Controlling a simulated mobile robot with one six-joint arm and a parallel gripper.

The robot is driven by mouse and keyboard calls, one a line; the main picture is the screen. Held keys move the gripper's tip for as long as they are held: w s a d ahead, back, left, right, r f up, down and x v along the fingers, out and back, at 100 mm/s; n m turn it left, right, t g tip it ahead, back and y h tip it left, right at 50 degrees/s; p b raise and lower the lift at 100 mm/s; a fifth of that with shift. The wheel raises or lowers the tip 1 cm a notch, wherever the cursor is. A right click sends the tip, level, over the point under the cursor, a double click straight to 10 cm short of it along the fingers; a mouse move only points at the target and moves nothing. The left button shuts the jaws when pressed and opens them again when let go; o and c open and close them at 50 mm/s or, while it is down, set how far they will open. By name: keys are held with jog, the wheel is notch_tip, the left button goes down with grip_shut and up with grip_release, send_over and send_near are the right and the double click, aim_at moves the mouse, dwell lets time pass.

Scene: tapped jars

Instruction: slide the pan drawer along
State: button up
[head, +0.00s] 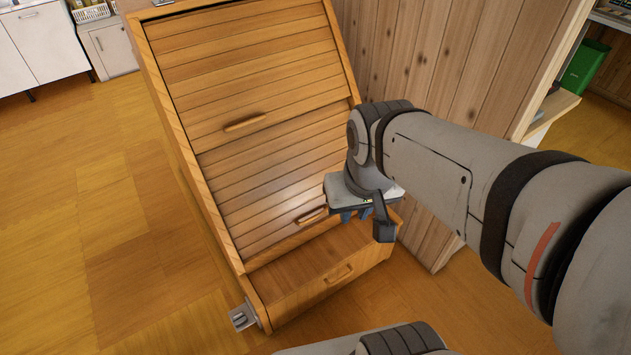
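A tall wooden cabinet (180,120) with slatted fronts stands in the middle of the head view.
Two more handles sit on the slatted fronts, an upper one (245,122) and a lower one (312,216) close to my gripper. A wood-plank wall (430,80) stands close on the right. A grey metal piece (242,316) sticks out at the cabinet's lower left. The floor at left is clear.

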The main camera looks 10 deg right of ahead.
jog(key=w+a+f+m+g+y+b, duration=0.25)
jog(key=f+m+b, duration=0.35)
jog(key=f, duration=0.4)
jog(key=w+a+f+m+g+y+b, duration=0.2)
jog(key=a+f+m+y+b, duration=0.25)
jog(key=f, duration=0.55)
jog(key=m+t+y+b, duration=0.6)
jog(key=m+t+b, duration=0.6)
jog(key=m+b, duration=1.1)
send_over(340, 279)
jog(key=s+a+p, duration=0.4)
jog(key=s+a, duration=0.1)
jog(key=a, duration=0.1)
notch_tip(340, 279, down, 37)
jog(key=m, duration=0.4)
jog(key=s+d+f+m+t+h+b, duration=0.15)
jog(key=d+f+m+h+b, duration=0.35)
jog(key=f, duration=0.6)
jog(key=d+f+m+t+h+b, duration=0.2)
jog(key=d+f+m+t, duration=0.15)
jog(key=f+m, duration=0.5)
jog(key=shift+n+g, duration=0.25)
jog(key=shift+n, duration=0.35)
jog(key=b+x, duration=0.1)
jog(key=x, duration=0.3)
jog(key=f+b+x, duration=0.1)
jog(key=x, duration=0.2)
jog(key=shift+w+f, duration=0.2)
jog(key=shift+w, duration=0.05)
